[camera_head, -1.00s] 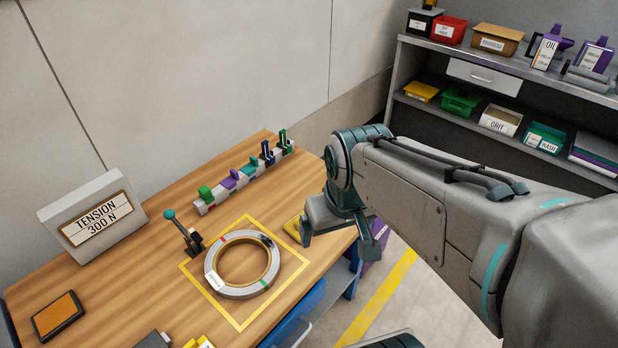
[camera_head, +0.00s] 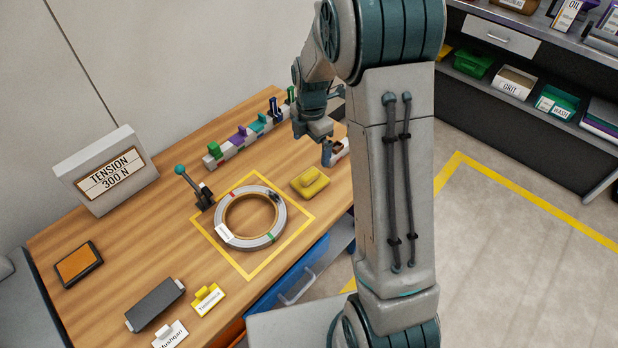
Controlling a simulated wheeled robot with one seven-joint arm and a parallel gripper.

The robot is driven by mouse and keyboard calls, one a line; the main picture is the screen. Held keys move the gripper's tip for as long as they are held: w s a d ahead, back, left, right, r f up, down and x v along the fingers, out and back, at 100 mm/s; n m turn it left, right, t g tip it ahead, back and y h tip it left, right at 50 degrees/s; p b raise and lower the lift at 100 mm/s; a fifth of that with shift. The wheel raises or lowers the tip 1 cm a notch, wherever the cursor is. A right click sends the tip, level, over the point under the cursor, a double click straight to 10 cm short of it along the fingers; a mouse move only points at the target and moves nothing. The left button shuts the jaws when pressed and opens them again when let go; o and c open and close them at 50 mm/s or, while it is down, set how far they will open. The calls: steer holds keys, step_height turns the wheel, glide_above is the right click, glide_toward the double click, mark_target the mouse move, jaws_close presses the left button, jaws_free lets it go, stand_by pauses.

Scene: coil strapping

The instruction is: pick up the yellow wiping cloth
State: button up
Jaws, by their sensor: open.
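The yellow wiping cloth (camera_head: 311,183) lies on the wooden workbench, right of the ring-shaped coil (camera_head: 225,222) and close to the bench's right edge. It looks like a flat pad with a raised lump on top. My gripper (camera_head: 312,142) hangs just behind the cloth in the picture, pointing down. Its jaws are open, with nothing seen between them. It appears apart from the cloth; its exact height above the bench is hard to tell. My arm hides part of the bench's right side.
A row of coloured clips (camera_head: 240,142) stands behind the coil. A lever with a teal knob (camera_head: 190,184) and the tension sign (camera_head: 112,172) are to the left. A small white-ended object (camera_head: 340,150) sits beside my gripper. Bare wood (camera_head: 140,240) lies left of the coil.

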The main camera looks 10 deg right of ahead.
mark_target(310, 174)
steer(key=shift+n, duration=0.6)
steer(key=f, duration=0.6)
steer(key=f+p, duration=0.1)
steer(key=f, duration=0.3)
steer(key=shift+w, duration=0.35)
steer(key=shift+w+f+p, duration=0.15)
steer(key=shift+f+p, duration=0.55)
steer(key=shift+f, duration=1.85)
steer(key=shift+c, duration=0.4)
steer(key=shift+d, duration=0.1)
steer(key=c, duration=1)
